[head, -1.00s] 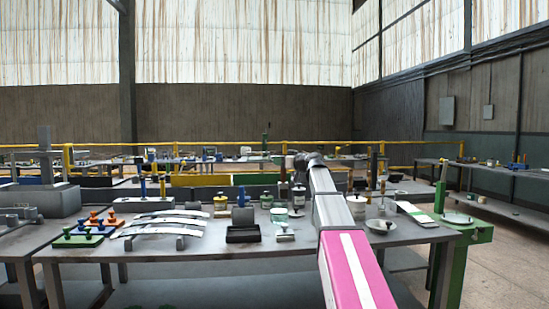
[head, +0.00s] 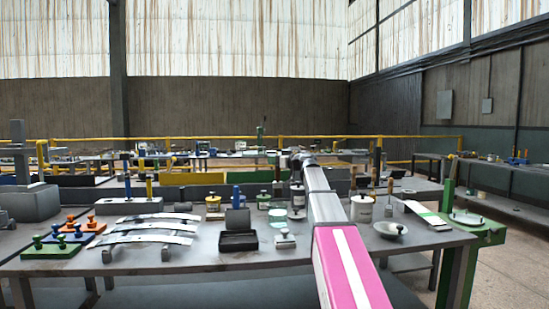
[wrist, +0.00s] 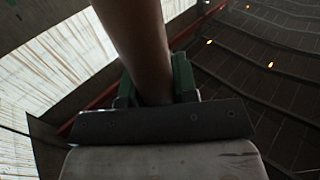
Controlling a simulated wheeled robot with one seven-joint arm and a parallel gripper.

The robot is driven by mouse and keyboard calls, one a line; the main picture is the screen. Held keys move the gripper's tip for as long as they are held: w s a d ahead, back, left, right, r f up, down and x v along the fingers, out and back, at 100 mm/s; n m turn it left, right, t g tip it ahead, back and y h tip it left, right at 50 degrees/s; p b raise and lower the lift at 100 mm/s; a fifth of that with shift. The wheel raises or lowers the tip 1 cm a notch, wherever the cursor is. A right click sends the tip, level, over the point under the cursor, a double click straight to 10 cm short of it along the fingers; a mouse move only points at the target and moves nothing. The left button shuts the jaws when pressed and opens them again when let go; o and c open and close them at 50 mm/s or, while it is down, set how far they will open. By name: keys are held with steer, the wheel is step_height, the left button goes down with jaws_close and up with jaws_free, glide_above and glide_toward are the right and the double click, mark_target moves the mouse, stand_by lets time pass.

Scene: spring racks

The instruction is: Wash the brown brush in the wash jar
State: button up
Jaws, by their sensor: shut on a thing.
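My gripper (wrist: 155,88) is shut on a smooth brown shaft, the handle of the brown brush (wrist: 138,35), which runs up out of the top of the wrist view. The green fingers sit on both sides of it. The brush's bristles are out of view. In the head view my pink and grey arm reaches over the bench, and the brush cannot be made out there. A clear greenish jar (head: 278,214) stands on the bench left of my arm; I cannot tell for certain whether it is the wash jar.
A white can (head: 361,209) and a shallow bowl (head: 390,230) stand right of my arm. A black tray (head: 238,241), a small stamp-like block (head: 285,240) and curved metal strips (head: 145,228) lie to the left. A green stand (head: 458,240) is at the bench's right end.

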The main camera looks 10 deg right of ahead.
mark_target(275, 185)
steer(key=shift+f, duration=5.9)
steer(key=shift+w, duration=0.1)
